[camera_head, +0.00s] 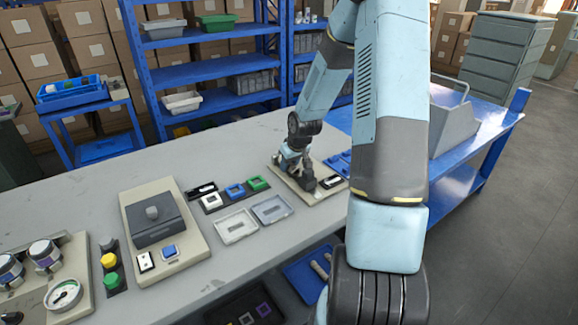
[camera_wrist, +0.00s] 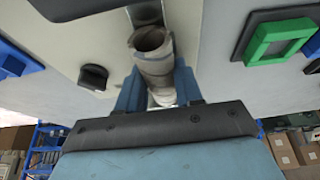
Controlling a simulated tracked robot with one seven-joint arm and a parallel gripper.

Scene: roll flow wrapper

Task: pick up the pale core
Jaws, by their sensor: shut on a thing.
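The pale core (camera_wrist: 152,66) is a short, hollow, off-white tube in the wrist view, its open end facing the camera. My gripper (camera_wrist: 157,82) is shut on it, with one blue finger on each side. In the head view my gripper (camera_head: 295,160) is low over a beige panel (camera_head: 288,180) toward the far right end of the grey bench. The core cannot be clearly made out there. Whether it still touches the panel cannot be told.
A green square frame (camera_head: 258,184), a blue one (camera_head: 235,191) and a white one (camera_head: 211,201) sit left of the panel. Two shallow trays (camera_head: 236,227) (camera_head: 272,209) lie in front of them. A dark box (camera_head: 155,222) stands farther left. A blue table (camera_head: 460,150) stands right.

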